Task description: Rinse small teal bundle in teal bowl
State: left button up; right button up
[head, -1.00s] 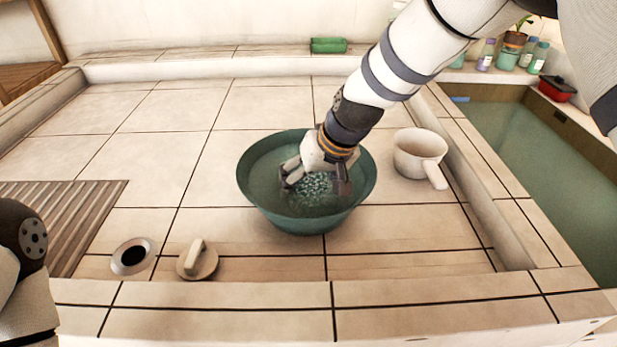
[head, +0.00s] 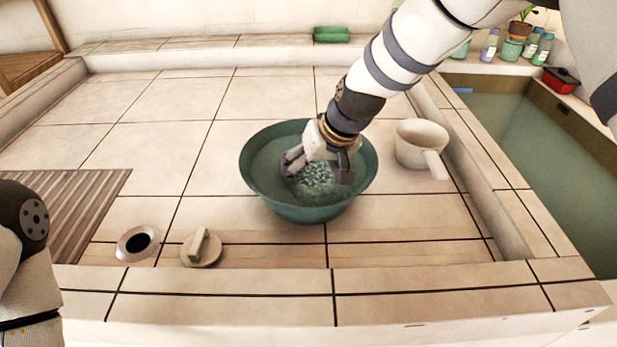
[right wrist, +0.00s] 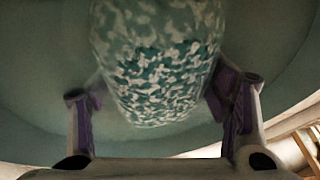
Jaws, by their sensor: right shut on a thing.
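The teal bowl (head: 259,186) stands on the tiled basin floor near the middle of the head view and holds water. My right gripper (head: 316,177) reaches down into the bowl from the upper right. It is shut on the small teal bundle (head: 313,183), which is speckled teal and white. The bundle also shows in the right wrist view (right wrist: 158,75), between the purple-padded fingers (right wrist: 160,112) and inside the bowl. Its lower part is hard to see in the water. My left arm shows only in part at the left edge; its gripper is out of view.
A white dipper (head: 421,146) stands right of the bowl. A drain hole (head: 138,243) and a round stopper (head: 201,248) lie front left, beside a slatted mat (head: 75,210). A water-filled trough (head: 545,150) is at right. A green bundle (head: 331,35) lies on the back ledge.

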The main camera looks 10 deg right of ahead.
aim_at(327, 165)
jog(key=shift+s+a, duration=0.2)
jog(key=shift+a, duration=1.3)
jog(key=shift+w+d, duration=0.25)
jog(key=shift+d, duration=1.25)
jog(key=shift+w+d, duration=0.2)
jog(key=shift+d, duration=1.3)
jog(key=shift+s+a+p, duration=0.2)
jog(key=shift+s+a, duration=0.05)
jog(key=shift+a, duration=1.25)
jog(key=shift+s+a+p, duration=0.2)
jog(key=shift+a, duration=1.3)
jog(key=shift+w+d, duration=0.25)
jog(key=shift+d, duration=1.25)
jog(key=shift+w+d, duration=0.2)
jog(key=shift+d, duration=1.3)
pick_arm(q)
jog(key=shift+w+r+t, duration=0.3)
jog(key=shift+w+r, duration=0.3)
